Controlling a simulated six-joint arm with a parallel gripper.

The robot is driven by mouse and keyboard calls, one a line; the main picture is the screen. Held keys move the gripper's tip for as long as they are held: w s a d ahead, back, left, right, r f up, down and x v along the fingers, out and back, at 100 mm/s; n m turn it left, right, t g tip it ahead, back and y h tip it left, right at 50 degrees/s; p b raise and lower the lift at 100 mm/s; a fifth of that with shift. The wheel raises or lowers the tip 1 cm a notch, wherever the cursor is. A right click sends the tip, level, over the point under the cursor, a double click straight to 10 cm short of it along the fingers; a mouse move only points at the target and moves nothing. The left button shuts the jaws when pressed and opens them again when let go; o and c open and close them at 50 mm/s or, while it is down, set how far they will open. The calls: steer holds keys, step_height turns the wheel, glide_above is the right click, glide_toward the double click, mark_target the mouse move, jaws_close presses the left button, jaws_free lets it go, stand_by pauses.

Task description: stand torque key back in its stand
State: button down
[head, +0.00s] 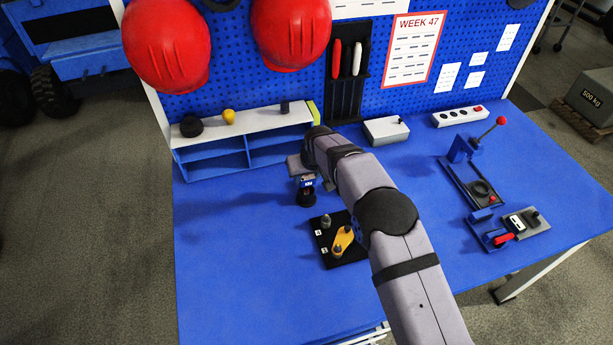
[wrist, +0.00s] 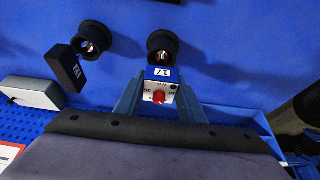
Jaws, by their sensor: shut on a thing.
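My gripper (head: 307,183) is over the left-middle of the blue table, shut on a small boxy thing that I take to be the torque key (wrist: 157,90). It has a pale face with a red knob, and a white label reading 17 beside it. A dark round cup-like piece (head: 306,198) is just below the gripper. It shows in the wrist view (wrist: 163,42) as a black ring beyond the label. I cannot tell whether it is the stand or part of the held thing. The fingers hide the key's sides.
A second black ring (wrist: 93,37) and a black labelled block (wrist: 65,68) lie nearby. A black base (head: 350,258) with pegs and a yellow plate (head: 343,240) is close in front. A low shelf (head: 215,160) stands behind. The front left table is clear.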

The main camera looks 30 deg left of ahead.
steer(key=shift+f, duration=0.15)
steer(key=c, duration=1.2)
jaws_free()
steer(key=shift+r+p, duration=0.6)
steer(key=shift+r, duration=0.25)
steer(key=b+v, duration=0.4)
steer(key=v, duration=0.7)
steer(key=shift+s+d+r, duration=0.15)
steer(key=shift+d, duration=0.05)
